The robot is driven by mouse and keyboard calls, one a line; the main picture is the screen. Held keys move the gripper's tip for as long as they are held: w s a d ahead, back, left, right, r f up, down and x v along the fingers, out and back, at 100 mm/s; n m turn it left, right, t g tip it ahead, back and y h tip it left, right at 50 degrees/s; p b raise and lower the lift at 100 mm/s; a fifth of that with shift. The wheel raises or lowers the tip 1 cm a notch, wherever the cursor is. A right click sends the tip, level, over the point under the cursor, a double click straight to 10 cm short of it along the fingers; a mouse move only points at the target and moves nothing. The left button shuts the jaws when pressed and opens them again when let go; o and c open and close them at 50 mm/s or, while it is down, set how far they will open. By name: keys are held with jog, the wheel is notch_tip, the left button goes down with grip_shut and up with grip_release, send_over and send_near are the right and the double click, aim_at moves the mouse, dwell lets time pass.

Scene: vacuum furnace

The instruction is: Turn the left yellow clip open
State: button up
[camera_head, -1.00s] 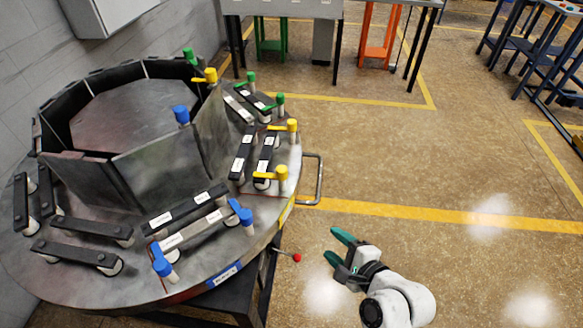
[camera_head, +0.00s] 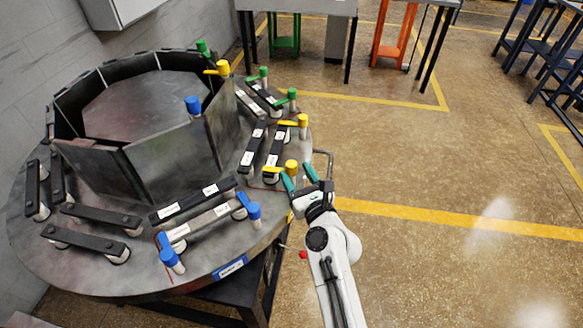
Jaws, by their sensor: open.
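The nearer yellow clip (camera_head: 291,168) stands at the right edge of the round metal table, its lever pointing left over the end of a black bar. A second yellow clip (camera_head: 302,121) stands farther back along the same edge, its lever also pointing left. A third yellow clip (camera_head: 222,68) sits up on the metal wall ring. My gripper (camera_head: 299,178) is open at the nearer clip, its teal fingers one to each side in the picture. Whether the fingers are level with the knob, I cannot tell. No contact is clear.
The round table (camera_head: 190,275) carries black bars, blue clips (camera_head: 255,215) and green clips (camera_head: 291,97). A metal handle (camera_head: 328,165) sticks out at its right edge, close behind my gripper. A red knob (camera_head: 303,254) is below the rim.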

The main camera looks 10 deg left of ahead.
aim_at(294, 169)
jog(key=shift+b+x, duration=0.45)
jog(key=shift+x, duration=1.5)
grip_shut()
